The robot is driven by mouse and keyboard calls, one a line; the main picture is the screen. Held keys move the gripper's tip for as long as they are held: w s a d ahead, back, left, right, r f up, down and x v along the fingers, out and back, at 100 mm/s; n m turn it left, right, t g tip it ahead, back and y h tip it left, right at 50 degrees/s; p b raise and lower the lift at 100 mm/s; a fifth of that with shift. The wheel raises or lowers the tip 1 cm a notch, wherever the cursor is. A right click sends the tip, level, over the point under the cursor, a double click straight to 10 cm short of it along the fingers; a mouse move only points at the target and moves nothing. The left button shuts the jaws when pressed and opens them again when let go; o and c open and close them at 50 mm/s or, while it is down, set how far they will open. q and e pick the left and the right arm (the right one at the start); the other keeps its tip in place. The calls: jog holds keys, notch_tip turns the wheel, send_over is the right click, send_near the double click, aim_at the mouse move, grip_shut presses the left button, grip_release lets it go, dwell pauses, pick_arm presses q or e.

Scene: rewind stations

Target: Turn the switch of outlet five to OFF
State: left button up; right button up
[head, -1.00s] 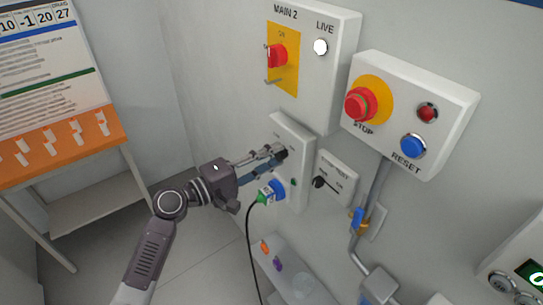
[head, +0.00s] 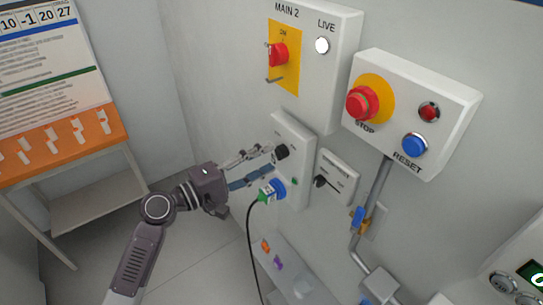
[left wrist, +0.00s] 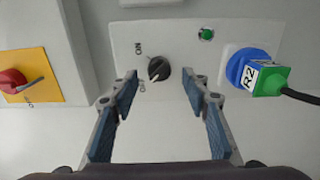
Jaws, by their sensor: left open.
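The outlet's switch is a black knob (head: 281,152) on a narrow white box (head: 293,130) on the wall. In the left wrist view the knob (left wrist: 158,69) has ON and OFF printed at its left, and its white mark seems to point down-left toward OFF. My left gripper (head: 262,166) is open and empty, just left of the knob. In the left wrist view its fingertips (left wrist: 160,80) are spread on both sides below the knob, apart from it. I cannot read the outlet's number. My right gripper is not in view.
The MAIN 2 box with a red switch (head: 278,54) and the STOP box (head: 425,110) are above and right. A shelf (head: 285,275) is below.

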pick_arm(q)
jog(key=v, duration=0.9)
jog(key=shift+a, duration=0.15)
jog(key=shift+s, duration=0.1)
